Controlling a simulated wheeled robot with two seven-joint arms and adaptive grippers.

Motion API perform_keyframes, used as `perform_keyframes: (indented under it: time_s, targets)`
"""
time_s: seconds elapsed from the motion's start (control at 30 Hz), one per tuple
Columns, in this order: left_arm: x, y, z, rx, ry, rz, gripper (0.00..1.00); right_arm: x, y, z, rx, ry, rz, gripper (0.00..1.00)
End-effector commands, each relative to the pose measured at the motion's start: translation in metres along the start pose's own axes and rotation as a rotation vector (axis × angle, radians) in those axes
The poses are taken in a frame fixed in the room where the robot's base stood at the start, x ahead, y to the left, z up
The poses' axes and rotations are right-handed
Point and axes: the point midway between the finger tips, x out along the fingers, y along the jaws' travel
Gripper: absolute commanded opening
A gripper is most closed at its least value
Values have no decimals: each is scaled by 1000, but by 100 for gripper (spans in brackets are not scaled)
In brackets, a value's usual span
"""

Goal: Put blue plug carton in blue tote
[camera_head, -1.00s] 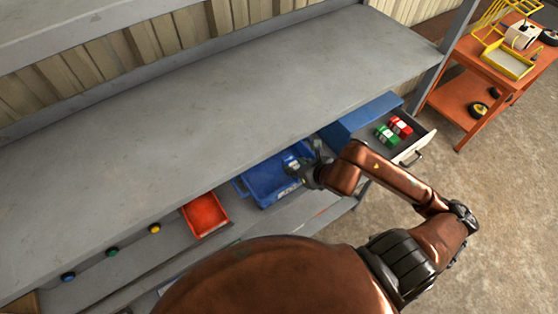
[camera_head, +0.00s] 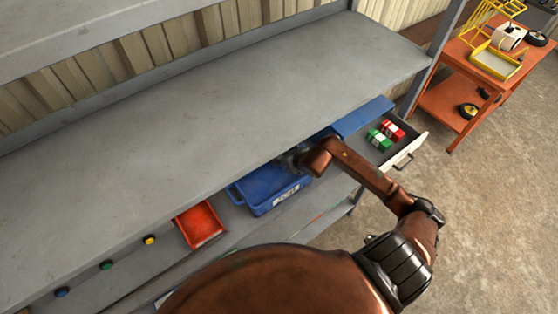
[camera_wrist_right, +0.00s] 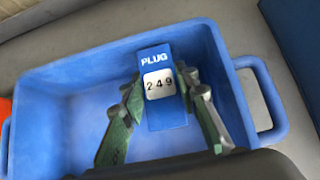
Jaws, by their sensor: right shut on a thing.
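The blue tote (camera_head: 262,199) stands on the lower shelf beneath the grey worktop; it also fills much of the right wrist view (camera_wrist_right: 60,95). The blue plug carton (camera_wrist_right: 155,62), marked PLUG and 249, is between the green-padded fingers of my right gripper (camera_wrist_right: 160,100). The gripper is shut on it, and the carton shows over the tote's inside, towards its right end. Whether the carton touches the tote floor I cannot tell. In the head view my right gripper (camera_head: 296,158) is partly hidden by its arm and the worktop edge. My left gripper is not in view.
A red bin (camera_head: 199,224) sits left of the tote. An open drawer (camera_head: 410,143) at right holds green and red cartons (camera_head: 384,134). The grey worktop (camera_head: 220,110) overhangs the shelf. An orange cart (camera_head: 470,75) stands at far right.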

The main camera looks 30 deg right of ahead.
Motion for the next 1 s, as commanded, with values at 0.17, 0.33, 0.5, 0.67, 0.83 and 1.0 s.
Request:
perform_keyframes:
  time_s: [0.17,0.33,0.5,0.67,0.83,1.0]
  targets:
    - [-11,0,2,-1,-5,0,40,17,-2,-10,2,4,0,4]
    - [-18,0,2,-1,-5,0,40,28,-2,-21,0,0,-1,4]
    - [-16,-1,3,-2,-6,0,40,30,-2,-23,-1,0,-1,4]
    - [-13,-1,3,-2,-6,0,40,32,-2,-25,-1,0,-1,4]
    - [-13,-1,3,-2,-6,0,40,32,-2,-25,-1,1,-1,36]
    - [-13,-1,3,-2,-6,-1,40,32,-2,-25,-1,1,-1,46]
